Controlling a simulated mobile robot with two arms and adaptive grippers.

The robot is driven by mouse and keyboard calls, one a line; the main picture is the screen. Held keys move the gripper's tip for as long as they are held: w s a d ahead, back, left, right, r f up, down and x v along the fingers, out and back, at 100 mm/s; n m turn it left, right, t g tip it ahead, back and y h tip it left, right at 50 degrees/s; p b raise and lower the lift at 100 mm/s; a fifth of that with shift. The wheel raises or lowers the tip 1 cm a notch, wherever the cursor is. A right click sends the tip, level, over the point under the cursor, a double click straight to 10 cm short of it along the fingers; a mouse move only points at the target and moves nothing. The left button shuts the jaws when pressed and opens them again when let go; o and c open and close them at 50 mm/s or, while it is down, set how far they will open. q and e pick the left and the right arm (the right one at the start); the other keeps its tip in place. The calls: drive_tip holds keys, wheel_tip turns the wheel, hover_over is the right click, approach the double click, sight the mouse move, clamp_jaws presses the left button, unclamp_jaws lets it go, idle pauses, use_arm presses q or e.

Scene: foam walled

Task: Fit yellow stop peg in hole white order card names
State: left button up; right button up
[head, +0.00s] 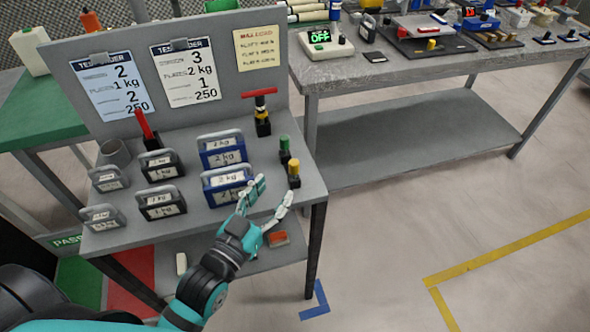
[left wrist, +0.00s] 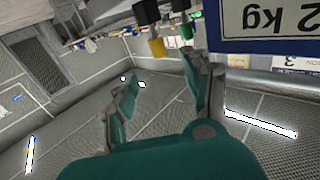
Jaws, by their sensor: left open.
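The yellow stop peg (head: 294,172) stands upright on a dark base at the grey bench's front right corner. It also shows in the left wrist view (left wrist: 156,47), beyond the fingertips. My left gripper (head: 275,190) is open and empty, close to the peg on its near side, not around it. The white order card (head: 186,72) on the back panel shows 3, 2 kg, 1 and 250; its smaller print is unreadable. A pale blue card (head: 108,86) beside it shows 2, 1 kg, 2 and 250. I cannot make out the holes. My right gripper is not in view.
A green-topped peg (head: 285,148) stands just behind the yellow one. A blue 2 kg weight (head: 228,186) is close left of my gripper. A red-handled tool (head: 262,112) stands farther back. Several weights fill the bench's left. Floor to the right is open.

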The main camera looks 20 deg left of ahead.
sight(292, 169)
use_arm(q)
drive_tip(key=w, duration=0.4)
drive_tip(key=shift+w+d+b, duration=0.25)
drive_tip(key=shift+d+b, duration=0.1)
drive_tip(key=shift+d, duration=0.05)
drive_tip(key=shift+w+f, duration=0.15)
drive_tip(key=shift+w, duration=0.1)
drive_tip(key=w+b, duration=0.1)
drive_tip(key=w, duration=0.1)
drive_tip(key=w+d+b, duration=0.1)
drive_tip(key=w, duration=0.1)
drive_tip(key=shift+w+f, duration=0.15)
drive_tip(key=shift+w, duration=0.2)
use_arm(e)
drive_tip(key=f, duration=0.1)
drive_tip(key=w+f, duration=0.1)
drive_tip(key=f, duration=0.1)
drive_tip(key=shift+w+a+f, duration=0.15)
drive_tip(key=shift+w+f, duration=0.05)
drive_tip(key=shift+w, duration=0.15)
use_arm(q)
clamp_jaws()
